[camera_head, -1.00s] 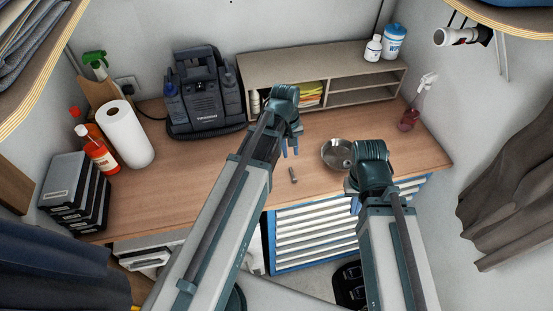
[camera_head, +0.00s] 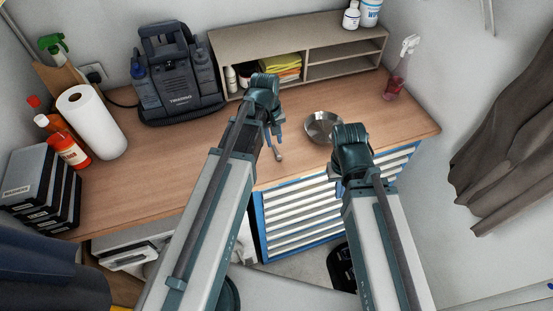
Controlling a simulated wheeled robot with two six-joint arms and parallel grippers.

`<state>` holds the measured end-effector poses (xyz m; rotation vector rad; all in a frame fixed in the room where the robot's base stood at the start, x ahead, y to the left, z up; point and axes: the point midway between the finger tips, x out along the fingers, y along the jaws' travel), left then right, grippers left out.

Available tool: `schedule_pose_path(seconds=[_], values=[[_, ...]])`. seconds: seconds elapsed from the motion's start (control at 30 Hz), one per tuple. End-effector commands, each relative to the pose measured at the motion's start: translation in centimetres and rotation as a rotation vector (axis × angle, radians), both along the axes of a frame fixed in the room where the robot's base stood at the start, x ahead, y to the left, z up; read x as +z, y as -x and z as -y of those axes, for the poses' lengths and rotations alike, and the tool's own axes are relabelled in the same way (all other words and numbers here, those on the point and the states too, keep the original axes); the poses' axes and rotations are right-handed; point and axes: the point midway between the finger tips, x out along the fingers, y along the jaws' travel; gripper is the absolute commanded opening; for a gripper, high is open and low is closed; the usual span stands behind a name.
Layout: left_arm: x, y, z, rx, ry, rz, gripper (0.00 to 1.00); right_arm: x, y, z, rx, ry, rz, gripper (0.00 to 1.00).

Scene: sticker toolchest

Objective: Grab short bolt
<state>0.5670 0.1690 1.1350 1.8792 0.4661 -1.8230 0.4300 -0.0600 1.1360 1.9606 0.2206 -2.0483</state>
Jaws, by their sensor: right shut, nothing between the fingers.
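The short bolt (camera_head: 279,155) is a small grey piece lying on the wooden worktop near its front edge. My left gripper (camera_head: 274,142) points down right over the bolt. Its fingers look a little apart, and the bolt shows just below them in the picture. Whether they touch the bolt is too small to tell. My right gripper (camera_head: 337,188) is shut and empty, by the front edge of the worktop over the blue drawer chest. Its own wrist hides most of it.
A round metal bowl (camera_head: 323,127) stands right of the bolt, close to my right wrist. A shelf unit (camera_head: 340,60) and a dark machine (camera_head: 178,80) stand along the back. A paper roll (camera_head: 90,122) and bottles are at left. The worktop (camera_head: 160,170) is clear at centre left.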

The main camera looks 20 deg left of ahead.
Motion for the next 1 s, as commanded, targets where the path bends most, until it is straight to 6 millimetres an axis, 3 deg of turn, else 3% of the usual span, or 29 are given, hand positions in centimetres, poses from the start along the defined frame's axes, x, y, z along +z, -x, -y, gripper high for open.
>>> schedule_pose_path(seconds=[0.37, 0.77, 1.0], values=[[-1.2, -0.1, 0.1, 0.0, 0.0, 0.0, 0.29, -1.2, 0.0, 0.0, -0.001, 0.0, 0.0, 0.0], [-5.7, -0.7, 0.3, -0.001, 0.0, 0.0, 0.29, -5.7, 0.0, 0.0, 0.003, 0.001, 0.001, 0.0], [-5.7, -0.7, 0.4, 0.0, 0.0, 0.0, 0.29, -5.7, 0.0, 0.0, 0.005, 0.001, 0.001, 0.0]])
